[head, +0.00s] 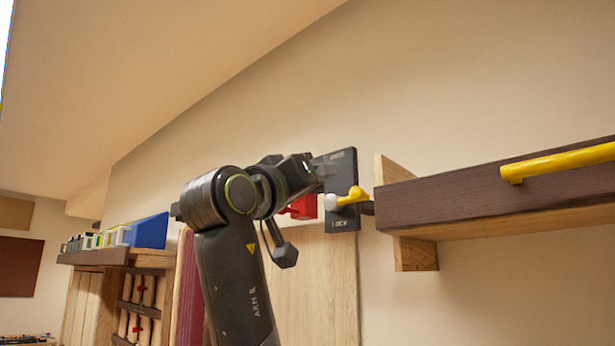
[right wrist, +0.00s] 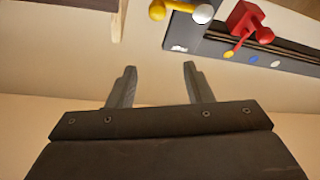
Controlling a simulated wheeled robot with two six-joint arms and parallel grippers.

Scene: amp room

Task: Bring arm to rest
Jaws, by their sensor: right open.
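My right arm (head: 238,280) rises from the bottom of the head view and bends at the top toward a dark plate on the wall. My right gripper (right wrist: 159,66) is open and empty in the right wrist view, its two grey fingers apart with only plain wall between them. A yellow lever with a white ball end (head: 347,199) sits on the dark plate (head: 343,222). A red piece (head: 299,208) shows partly behind my arm. In the right wrist view the yellow lever (right wrist: 180,7) and a red lever (right wrist: 246,22) lie beyond the fingertips, apart from them. My left gripper is not in view.
A dark wooden shelf with a yellow bar (head: 560,162) juts out at the right of the head view. A shelf with a blue wedge (head: 149,231) and several small items stands at the left. The wall above my arm is clear.

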